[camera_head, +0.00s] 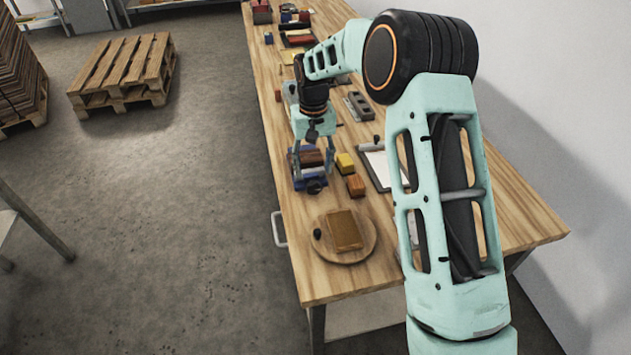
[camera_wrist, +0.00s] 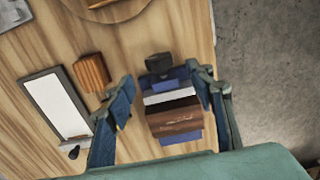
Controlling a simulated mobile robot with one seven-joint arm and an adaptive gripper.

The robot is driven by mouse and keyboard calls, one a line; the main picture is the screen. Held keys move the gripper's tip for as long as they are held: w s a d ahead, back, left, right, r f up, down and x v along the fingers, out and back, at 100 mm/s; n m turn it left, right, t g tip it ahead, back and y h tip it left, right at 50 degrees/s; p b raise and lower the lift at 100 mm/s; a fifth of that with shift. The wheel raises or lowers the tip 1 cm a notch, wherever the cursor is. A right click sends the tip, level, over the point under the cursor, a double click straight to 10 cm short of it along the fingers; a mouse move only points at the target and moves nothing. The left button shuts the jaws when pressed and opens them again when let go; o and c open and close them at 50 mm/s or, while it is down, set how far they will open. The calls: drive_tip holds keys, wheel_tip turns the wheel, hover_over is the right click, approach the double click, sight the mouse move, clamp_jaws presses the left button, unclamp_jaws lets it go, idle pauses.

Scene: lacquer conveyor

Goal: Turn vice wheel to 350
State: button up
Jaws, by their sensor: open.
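A small blue vice (camera_head: 309,182) stands near the left edge of the bench, and it also shows in the wrist view (camera_wrist: 172,84). A brown block (camera_wrist: 175,118) sits at its pale jaw, but I cannot tell whether it is clamped. The dark vice wheel (camera_head: 315,187) is at the vice's near end, and it shows at the top of the vice in the wrist view (camera_wrist: 159,62). Its markings are too small to read. My gripper (camera_wrist: 165,88) is open above the vice, with one finger on each side. In the head view my gripper (camera_head: 311,168) partly hides the vice.
A yellow block (camera_head: 345,163) and an orange block (camera_head: 356,186) lie right of the vice. A clipboard (camera_head: 376,166) lies beyond them. A round board (camera_head: 358,249) holding a brown slab (camera_head: 344,230) and a dark knob stands nearer. More items line the far bench.

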sight(314, 182)
wheel_tip(314, 182, down, 7)
drive_tip(key=shift+r+p, duration=0.2)
drive_tip(key=shift+p, duration=0.15)
drive_tip(key=c, duration=1.1)
drive_tip(key=shift+c, duration=0.2)
drive_tip(key=shift+d, duration=0.1)
